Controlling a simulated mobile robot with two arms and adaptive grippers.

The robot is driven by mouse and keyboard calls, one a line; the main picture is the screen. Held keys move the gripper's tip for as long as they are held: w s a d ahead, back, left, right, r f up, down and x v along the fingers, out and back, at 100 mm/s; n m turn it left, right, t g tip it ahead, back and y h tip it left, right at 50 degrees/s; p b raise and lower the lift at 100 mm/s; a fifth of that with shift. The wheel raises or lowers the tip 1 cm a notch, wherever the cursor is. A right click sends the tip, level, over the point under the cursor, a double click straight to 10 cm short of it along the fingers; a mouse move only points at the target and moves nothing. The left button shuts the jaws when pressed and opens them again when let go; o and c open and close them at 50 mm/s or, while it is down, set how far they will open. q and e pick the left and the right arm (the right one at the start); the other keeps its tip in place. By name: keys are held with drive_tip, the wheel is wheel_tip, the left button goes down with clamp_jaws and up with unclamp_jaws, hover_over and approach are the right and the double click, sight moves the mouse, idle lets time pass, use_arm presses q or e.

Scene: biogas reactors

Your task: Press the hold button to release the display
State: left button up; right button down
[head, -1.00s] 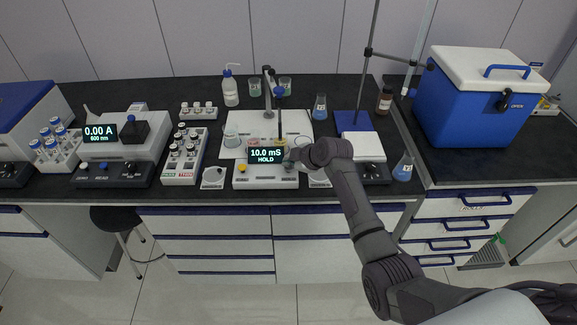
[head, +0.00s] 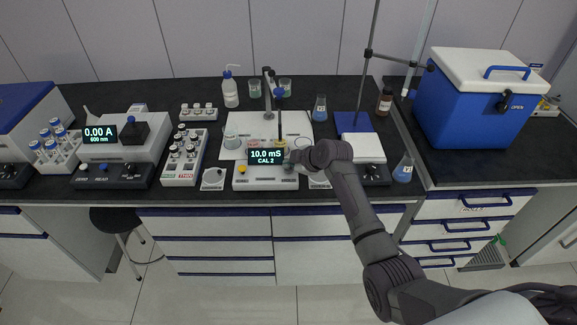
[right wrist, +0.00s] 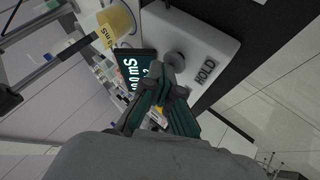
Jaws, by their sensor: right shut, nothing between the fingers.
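The meter (head: 250,180) is a white console on the bench with a dark display (head: 266,156) that reads "10.0 mS" and "CAL 2". In the right wrist view, the grey round hold button (right wrist: 175,60) sits on the console (right wrist: 205,35) beside the printed word HOLD. My right gripper (head: 292,162) is at the right end of the meter, shut and empty. In the right wrist view its closed fingertips (right wrist: 160,73) are right at the button's edge; I cannot tell if they touch it. My left gripper is not in view.
A beaker (head: 231,133) and an electrode stand (head: 268,92) are behind the display. A vial rack (head: 181,178) and a small white dish (head: 213,178) stand to the left. A stirrer plate (head: 362,148) and a blue flask (head: 403,168) are to the right.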

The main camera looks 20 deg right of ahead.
drive_tip(key=shift+r+p, duration=0.85)
drive_tip(key=shift+r, duration=0.25)
drive_tip(key=shift+r, duration=0.1)
wheel_tip(320, 180, up, 5)
drive_tip(key=p, duration=0.4)
